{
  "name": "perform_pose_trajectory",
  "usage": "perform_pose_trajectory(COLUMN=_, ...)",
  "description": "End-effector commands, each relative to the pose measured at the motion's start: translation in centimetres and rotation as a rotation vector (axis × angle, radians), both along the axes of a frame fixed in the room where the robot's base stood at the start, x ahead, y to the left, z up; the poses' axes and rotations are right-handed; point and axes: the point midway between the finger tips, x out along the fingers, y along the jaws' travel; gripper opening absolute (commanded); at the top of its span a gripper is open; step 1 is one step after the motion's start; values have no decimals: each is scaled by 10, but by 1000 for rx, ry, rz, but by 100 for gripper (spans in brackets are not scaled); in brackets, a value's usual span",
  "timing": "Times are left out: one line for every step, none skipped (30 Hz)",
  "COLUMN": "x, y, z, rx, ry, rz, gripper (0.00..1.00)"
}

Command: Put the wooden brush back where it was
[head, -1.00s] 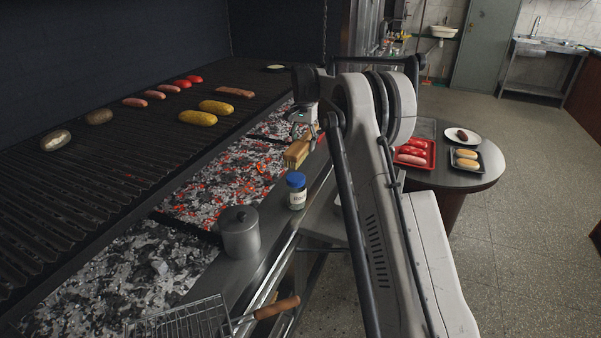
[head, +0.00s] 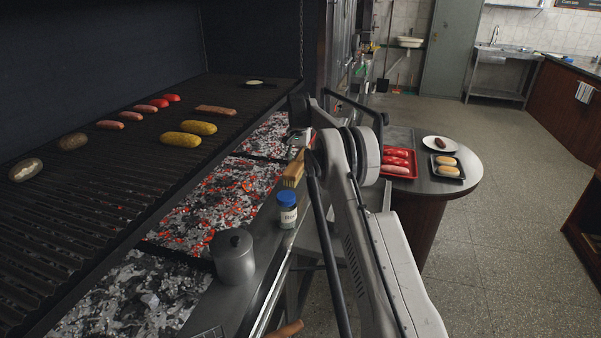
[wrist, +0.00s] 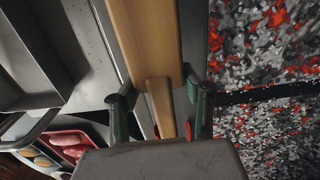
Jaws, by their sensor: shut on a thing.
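The wooden brush (head: 293,170) is pale wood with bristles at its lower end. In the head view it hangs tilted just above the grill's front ledge, behind the blue-lidded jar. My gripper (head: 303,139) is at its upper end, partly hidden by my arm. In the wrist view the brush's wide wooden body (wrist: 146,35) runs up out of the picture and its narrower handle lies between the two green-padded fingers of my gripper (wrist: 158,95), which is shut on it. I cannot tell whether the brush touches the ledge.
A jar (head: 287,210) with a blue lid and a grey lidded pot (head: 233,257) stand on the ledge (head: 262,262). Glowing coals (head: 205,205) lie left under the grill grate (head: 95,190), which carries food. A round side table (head: 455,185) holds a red tray (head: 414,171) of meat.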

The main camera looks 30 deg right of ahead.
Motion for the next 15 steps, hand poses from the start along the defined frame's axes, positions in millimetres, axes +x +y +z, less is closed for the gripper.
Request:
perform_pose_trajectory(x=1, y=-5, z=-3, rx=0, ry=0, rz=-1, gripper=11)
perform_pose_trajectory(x=2, y=-6, z=-4, rx=0, ry=0, rz=0, gripper=11)
perform_pose_trajectory(x=2, y=-8, z=-5, rx=0, ry=0, rz=0, gripper=11)
perform_pose_trajectory(x=2, y=-9, z=-6, rx=0, ry=0, rz=0, gripper=11)
perform_pose_trajectory(x=3, y=-10, z=-6, rx=0, ry=0, rz=0, gripper=11)
perform_pose_trajectory(x=3, y=-10, z=-8, rx=0, ry=0, rz=1, gripper=11)
perform_pose_trajectory(x=3, y=-11, z=-9, rx=0, ry=0, rz=1, gripper=11)
perform_pose_trajectory(x=3, y=-11, z=-11, rx=0, ry=0, rz=1, gripper=11)
perform_pose_trajectory(x=3, y=-10, z=-14, rx=0, ry=0, rz=1, gripper=11)
perform_pose_trajectory(x=3, y=-10, z=-17, rx=0, ry=0, rz=1, gripper=11)
perform_pose_trajectory(x=3, y=-10, z=-21, rx=0, ry=0, rz=1, gripper=11)
perform_pose_trajectory(x=3, y=-10, z=-27, rx=0, ry=0, rz=1, gripper=11)
perform_pose_trajectory(x=3, y=-10, z=-31, rx=0, ry=0, rz=1, gripper=11)
perform_pose_trajectory(x=3, y=-10, z=-36, rx=0, ry=0, rz=1, gripper=11)
perform_pose_trajectory(x=3, y=-10, z=-41, rx=0, ry=0, rz=1, gripper=11)
